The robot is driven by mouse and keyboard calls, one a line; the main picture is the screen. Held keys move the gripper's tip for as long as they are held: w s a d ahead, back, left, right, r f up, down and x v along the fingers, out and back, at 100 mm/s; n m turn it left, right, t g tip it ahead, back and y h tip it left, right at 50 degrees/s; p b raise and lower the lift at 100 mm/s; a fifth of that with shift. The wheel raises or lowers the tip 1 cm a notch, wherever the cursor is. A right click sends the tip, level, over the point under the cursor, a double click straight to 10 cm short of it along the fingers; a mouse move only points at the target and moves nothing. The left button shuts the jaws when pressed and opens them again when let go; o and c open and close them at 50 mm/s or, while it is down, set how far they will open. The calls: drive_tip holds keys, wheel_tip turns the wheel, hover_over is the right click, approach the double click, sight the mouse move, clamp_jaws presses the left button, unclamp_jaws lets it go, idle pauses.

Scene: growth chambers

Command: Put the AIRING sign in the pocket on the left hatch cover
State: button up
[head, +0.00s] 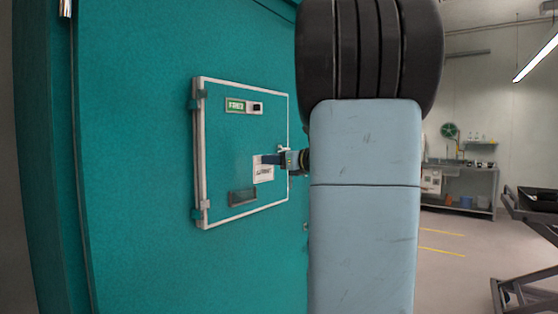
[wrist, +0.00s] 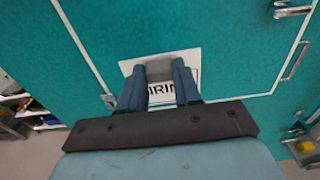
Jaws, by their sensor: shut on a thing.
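The AIRING sign (head: 263,174) is a white plate with dark lettering. It is in front of the hatch cover (head: 225,140), a teal panel with a pale frame. My gripper (head: 272,159) is shut on the sign's upper part. In the wrist view the two blue fingers (wrist: 159,70) close on a grey piece at the sign (wrist: 160,90), and part of its word shows between them. The pocket (head: 242,197) is a dark holder low on the cover, below and left of the sign. The sign looks apart from it; the gap to the cover is unclear.
A green display (head: 237,105) sits at the top of the cover. Hinges run down its left edge, and a latch is at its right. My arm hides the area to the right. A workbench (head: 460,185) and a dark lift cart (head: 530,240) stand farther right.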

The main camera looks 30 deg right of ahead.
drive_tip(key=shift+f+x, duration=0.35)
drive_tip(key=shift+x, duration=1.25)
drive_tip(key=shift+f+x, duration=0.3)
drive_tip(key=shift+x, duration=1.25)
drive_tip(key=shift+f+x, duration=0.35)
drive_tip(key=shift+x, duration=1.25)
drive_tip(key=shift+s, duration=0.25)
drive_tip(key=shift+f, duration=2.6)
idle(0.4)
